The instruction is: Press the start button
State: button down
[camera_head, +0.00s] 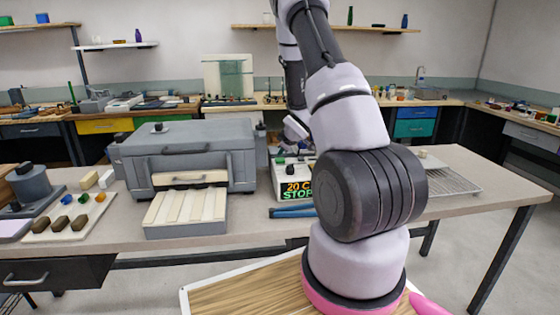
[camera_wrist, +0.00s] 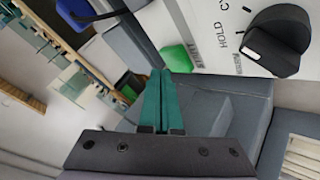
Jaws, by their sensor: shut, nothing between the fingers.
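The controller (camera_head: 296,195) is a light box on the bench with a display reading "20 C" and "STOP". In the wrist view its pale panel (camera_wrist: 205,22) carries a green button (camera_wrist: 177,58), likely the start button, and a black knob (camera_wrist: 275,42) beside printed "HOLD". My gripper (camera_wrist: 160,72) has teal fingers, shut and empty. Its fingertips are right beside the green button in the picture; I cannot tell whether they touch it. In the head view my arm hides part of the controller and the fingers are not clear.
A grey box furnace (camera_head: 185,155) stands left of the controller, with a tray of pale bars (camera_head: 188,212) in front. A blue tool (camera_head: 292,212) lies before the controller. A wire rack (camera_head: 450,180) is at the right of the bench. Small blocks and samples (camera_head: 72,215) lie at left.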

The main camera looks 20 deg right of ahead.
aim_at(282, 160)
jog(key=shift+f, duration=0.15)
jog(key=shift+f, duration=0.25)
jog(key=shift+f, duration=0.5)
dwell(1.1)
jog(key=shift+r, duration=0.9)
jog(key=shift+r, duration=0.1)
jog(key=shift+r, duration=2.4)
